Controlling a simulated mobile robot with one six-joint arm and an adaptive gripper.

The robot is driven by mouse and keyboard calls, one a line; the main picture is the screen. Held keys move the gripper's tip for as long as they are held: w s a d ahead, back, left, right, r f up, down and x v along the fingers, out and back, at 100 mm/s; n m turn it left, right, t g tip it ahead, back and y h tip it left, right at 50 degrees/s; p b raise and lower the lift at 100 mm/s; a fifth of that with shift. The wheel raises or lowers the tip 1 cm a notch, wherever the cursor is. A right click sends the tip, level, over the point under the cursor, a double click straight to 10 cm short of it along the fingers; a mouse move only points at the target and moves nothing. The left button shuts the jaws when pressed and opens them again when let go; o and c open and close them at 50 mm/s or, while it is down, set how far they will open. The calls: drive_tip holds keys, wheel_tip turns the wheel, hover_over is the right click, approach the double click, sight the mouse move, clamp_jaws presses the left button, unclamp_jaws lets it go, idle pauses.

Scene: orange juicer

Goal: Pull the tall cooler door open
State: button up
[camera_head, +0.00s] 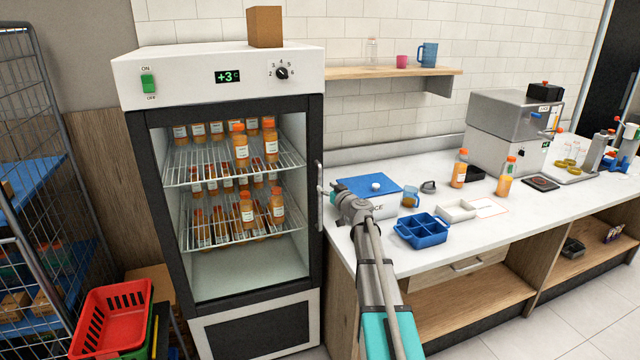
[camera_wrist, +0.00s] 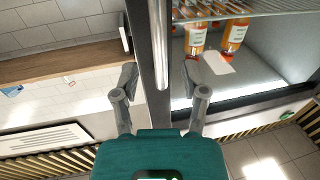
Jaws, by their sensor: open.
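The tall cooler (camera_head: 218,66) stands left of the counter, with a white top panel reading +3. Its dark-framed glass door (camera_head: 246,268) looks shut, and bottles show through it on wire shelves. The upright metal door handle (camera_head: 319,184) is on the door's right side. My gripper (camera_head: 328,190) is beside the handle, at its right in the head view. In the wrist view my gripper (camera_wrist: 160,78) is open, and the handle (camera_wrist: 160,45) shows between its two fingers. I cannot tell whether either finger touches it.
Right of the cooler, the white counter (camera_head: 450,235) holds a blue-lidded ice box (camera_head: 368,188), a blue divided tray (camera_head: 422,231) and a juicer machine (camera_head: 510,125). A red basket (camera_head: 112,318) and a wire rack (camera_head: 40,150) stand left of the cooler.

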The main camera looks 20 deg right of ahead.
sight(321, 183)
drive_tip(key=shift+w+a, duration=0.2)
drive_tip(key=shift+w, duration=1)
drive_tip(key=shift+w+a, duration=0.15)
drive_tip(key=shift+w, duration=1)
clamp_jaws()
